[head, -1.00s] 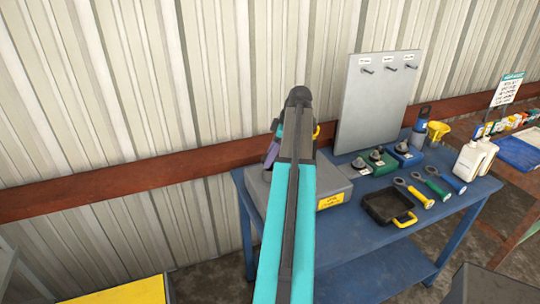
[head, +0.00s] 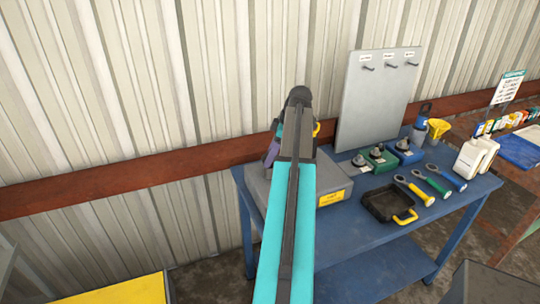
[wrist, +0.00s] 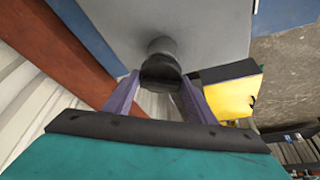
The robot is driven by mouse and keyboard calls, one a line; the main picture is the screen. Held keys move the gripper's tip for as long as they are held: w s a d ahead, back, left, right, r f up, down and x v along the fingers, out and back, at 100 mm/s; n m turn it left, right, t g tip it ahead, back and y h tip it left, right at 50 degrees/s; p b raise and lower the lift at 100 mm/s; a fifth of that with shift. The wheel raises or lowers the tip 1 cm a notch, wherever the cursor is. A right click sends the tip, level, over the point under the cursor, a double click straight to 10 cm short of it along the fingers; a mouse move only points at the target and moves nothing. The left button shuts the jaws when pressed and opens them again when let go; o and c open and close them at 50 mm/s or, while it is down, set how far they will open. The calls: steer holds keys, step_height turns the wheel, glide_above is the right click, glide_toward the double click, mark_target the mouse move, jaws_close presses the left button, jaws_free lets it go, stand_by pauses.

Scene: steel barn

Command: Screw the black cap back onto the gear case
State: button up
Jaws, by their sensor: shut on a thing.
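The gear case (head: 337,190) is a grey box with a yellow label on the left end of the blue bench, partly hidden behind my arm. Its grey side also fills the top of the wrist view (wrist: 205,28), with a round grey neck (wrist: 160,46) sticking out. My gripper (wrist: 160,84) has its purple fingers shut on the black cap (wrist: 160,70). The cap is in line with the neck and at its end; whether it touches or how far it is threaded cannot be told. In the head view the cap is hidden and only a bit of purple finger shows.
The blue bench (head: 340,254) carries a black tray (head: 381,206), several ratchets, blocks with fittings and white bottles (head: 474,157) to the right. A grey peg panel (head: 378,100) stands at the back. A yellow-topped box (head: 125,290) is at lower left.

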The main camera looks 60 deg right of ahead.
steer(key=shift+f+b, duration=0.4)
steer(key=shift+f, duration=0.35)
stand_by(0.4)
stand_by(0.4)
steer(key=shift+a+m+t+h, duration=0.1)
steer(key=shift+m+t+h, duration=0.4)
steer(key=shift+m, duration=1.5)
steer(key=shift+w+m+g+h+p, duration=0.2)
steer(key=shift+m+h, duration=0.35)
steer(key=shift+m, duration=0.55)
steer(key=shift+s+m+g+h+p, duration=0.1)
steer(key=shift+m+h+p, duration=0.15)
steer(key=shift+m+h, duration=0.6)
steer(key=shift+w+r+m+g+h+p, duration=0.1)
steer(key=shift+m+g+h+p, duration=0.15)
steer(key=shift+m, duration=1.05)
steer(key=shift+m+g+h+p, duration=0.15)
steer(key=shift+m+h+p, duration=0.1)
steer(key=shift+m, duration=1.6)
steer(key=shift+m+g, duration=0.3)
steer(key=shift+m+g+h, duration=0.3)
steer(key=shift+m+h, duration=0.2)
steer(key=shift+m, duration=0.4)
